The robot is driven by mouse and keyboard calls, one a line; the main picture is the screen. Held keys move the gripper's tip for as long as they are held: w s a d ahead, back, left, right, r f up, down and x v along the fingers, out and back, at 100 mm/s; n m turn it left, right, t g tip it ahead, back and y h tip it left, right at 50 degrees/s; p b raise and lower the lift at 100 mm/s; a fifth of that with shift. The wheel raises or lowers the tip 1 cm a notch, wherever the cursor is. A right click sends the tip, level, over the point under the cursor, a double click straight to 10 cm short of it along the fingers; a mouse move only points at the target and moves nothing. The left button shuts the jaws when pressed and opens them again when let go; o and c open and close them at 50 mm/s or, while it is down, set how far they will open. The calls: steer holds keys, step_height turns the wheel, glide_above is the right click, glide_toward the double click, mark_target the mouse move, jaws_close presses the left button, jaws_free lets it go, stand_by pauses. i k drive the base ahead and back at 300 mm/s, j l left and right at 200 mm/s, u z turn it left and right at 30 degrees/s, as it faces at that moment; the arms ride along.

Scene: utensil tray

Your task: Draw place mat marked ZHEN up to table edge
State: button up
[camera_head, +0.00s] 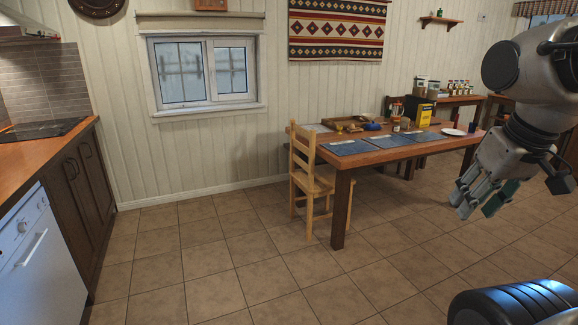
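Several blue-grey place mats lie on the wooden dining table (372,158). Along the near side are a left mat (349,148), a middle mat (390,142) and a right mat (428,136). A paler mat (318,128) lies at the far left corner. Each near mat has a small light mark, but the writing is too small to read, so I cannot tell which is ZHEN. My gripper (478,208) hangs at the right, in front of the table's right end in the picture. Its fingers look apart with nothing between them, and it touches no mat.
A wooden chair (307,170) stands at the table's left end. A wooden tray (345,124), a yellow box (420,114), a white plate (453,132) and a dark cup (472,128) are on the table. Open tiled floor (215,255) lies in front. A counter (50,150) runs along the left.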

mark_target(421, 136)
steer(key=i+z, duration=0.2)
steer(key=i, duration=0.4)
steer(key=i+j+z, duration=0.1)
steer(key=i+z, duration=0.15)
steer(key=i, duration=0.35)
steer(key=i+j+z, duration=0.2)
steer(key=i, duration=0.35)
steer(key=i+l+z, duration=0.1)
steer(key=i+z, duration=0.7)
steer(key=i+j+z, duration=0.1)
steer(key=i+z, duration=0.3)
steer(key=i+l+z, duration=0.1)
steer(key=i+z, duration=0.15)
steer(key=i, duration=0.45)
steer(key=i+l+u, duration=0.15)
steer(key=i+u, duration=0.35)
steer(key=i+l+u, duration=0.3)
steer(key=u, duration=0.15)
steer(key=i+l+u, duration=0.2)
steer(key=u, duration=0.3)
steer(key=i+l+u, duration=0.3)
steer(key=u, duration=0.2)
steer(key=i+l+u, duration=0.2)
steer(key=l+u, duration=0.3)
steer(key=i+l+u, duration=0.15)
steer(key=l+u, duration=0.3)
steer(key=i+l+u, duration=0.1)
steer(key=l+u, duration=0.2)
steer(key=l, duration=0.05)
